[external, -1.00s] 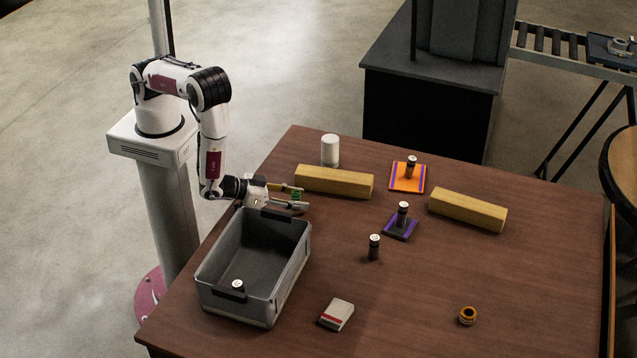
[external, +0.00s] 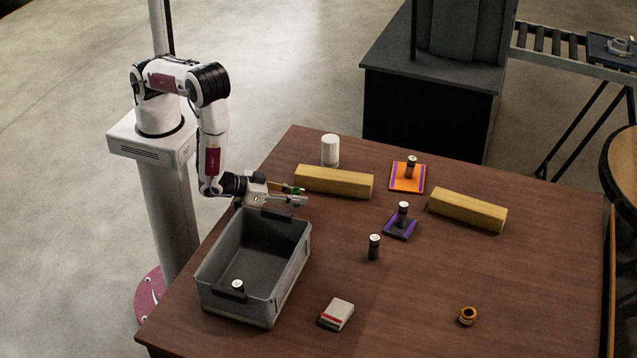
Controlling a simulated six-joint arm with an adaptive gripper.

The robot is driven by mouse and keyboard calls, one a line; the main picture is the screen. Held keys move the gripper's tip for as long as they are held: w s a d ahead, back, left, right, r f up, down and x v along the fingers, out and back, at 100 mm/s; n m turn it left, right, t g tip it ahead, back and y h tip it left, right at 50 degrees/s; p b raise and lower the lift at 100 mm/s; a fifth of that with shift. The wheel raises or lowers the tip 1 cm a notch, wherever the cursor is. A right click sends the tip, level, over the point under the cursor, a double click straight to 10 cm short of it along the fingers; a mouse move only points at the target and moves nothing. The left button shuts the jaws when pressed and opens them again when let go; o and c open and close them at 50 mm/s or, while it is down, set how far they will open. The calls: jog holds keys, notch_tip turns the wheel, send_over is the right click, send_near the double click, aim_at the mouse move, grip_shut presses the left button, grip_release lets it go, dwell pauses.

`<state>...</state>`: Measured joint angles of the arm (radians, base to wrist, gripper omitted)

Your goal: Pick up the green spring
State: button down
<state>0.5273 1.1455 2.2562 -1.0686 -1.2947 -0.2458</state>
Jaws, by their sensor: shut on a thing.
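My gripper (external: 299,195) is low over the table's left side, just behind the grey bin and in front of the left yellow block. The green spring (external: 297,190) shows as a small green patch between the fingertips. My gripper is shut on it. Most of the spring is hidden by the fingers, and I cannot tell whether it is clear of the table.
The grey bin (external: 209,297) holds a white-topped piece. Yellow blocks (external: 334,181) (external: 467,209), a white cylinder (external: 330,150), orange pad (external: 400,184), purple-striped pad (external: 399,231), dark cylinder (external: 374,247), small box (external: 336,314) and yellow ring (external: 467,316) stand around.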

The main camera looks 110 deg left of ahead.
aim_at(296, 189)
jog(key=shift+r, duration=4.45)
